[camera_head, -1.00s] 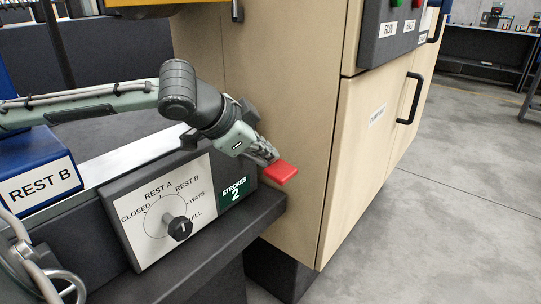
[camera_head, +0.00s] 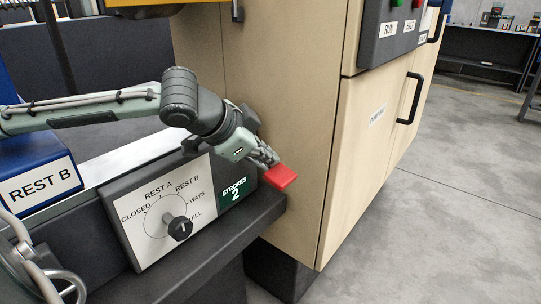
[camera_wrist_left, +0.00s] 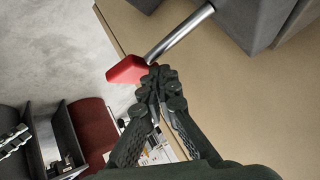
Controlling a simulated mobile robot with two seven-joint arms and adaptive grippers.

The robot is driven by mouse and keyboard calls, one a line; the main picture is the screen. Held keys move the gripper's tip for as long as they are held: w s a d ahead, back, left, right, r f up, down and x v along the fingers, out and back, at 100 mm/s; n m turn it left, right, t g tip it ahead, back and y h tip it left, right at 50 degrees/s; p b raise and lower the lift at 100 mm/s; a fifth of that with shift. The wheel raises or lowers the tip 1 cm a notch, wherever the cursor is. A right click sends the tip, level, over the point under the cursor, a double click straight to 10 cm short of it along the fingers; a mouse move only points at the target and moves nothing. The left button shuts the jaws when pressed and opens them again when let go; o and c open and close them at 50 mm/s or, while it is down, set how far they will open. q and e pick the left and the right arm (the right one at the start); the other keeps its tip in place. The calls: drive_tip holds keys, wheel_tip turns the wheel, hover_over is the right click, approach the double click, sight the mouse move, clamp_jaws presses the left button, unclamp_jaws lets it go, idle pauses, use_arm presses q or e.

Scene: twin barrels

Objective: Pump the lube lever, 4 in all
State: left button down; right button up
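The lube lever shows as a bright metal rod (camera_wrist_left: 180,35) with a red grip (camera_head: 281,176) at its end. The red grip also shows in the left wrist view (camera_wrist_left: 128,70). My left gripper (camera_head: 268,160) reaches in from the left. In the left wrist view its fingertips (camera_wrist_left: 155,80) are together beside the inner end of the red grip, with no clear gap to it. I cannot tell if they touch it. A green counter (camera_head: 236,190) reads STROKES 2. My right gripper is not in view.
A selector knob (camera_head: 179,227) on a white dial plate (camera_head: 150,240) sits left of the counter. A beige cabinet (camera_head: 290,100) stands close behind the lever. A REST B block (camera_head: 40,186) is at the left. The grey floor (camera_head: 450,200) at the right is open.

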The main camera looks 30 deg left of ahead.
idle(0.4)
use_arm(q)
drive_tip(key=shift+r, duration=0.8)
drive_tip(key=shift+a+r+p, duration=0.2)
drive_tip(key=shift+r+p, duration=0.5)
drive_tip(key=shift+r, duration=0.35)
drive_tip(key=r+p, duration=0.2)
drive_tip(key=r, duration=0.1)
drive_tip(key=r+p, duration=0.1)
drive_tip(key=r, duration=0.1)
drive_tip(key=shift+a+p, duration=0.4)
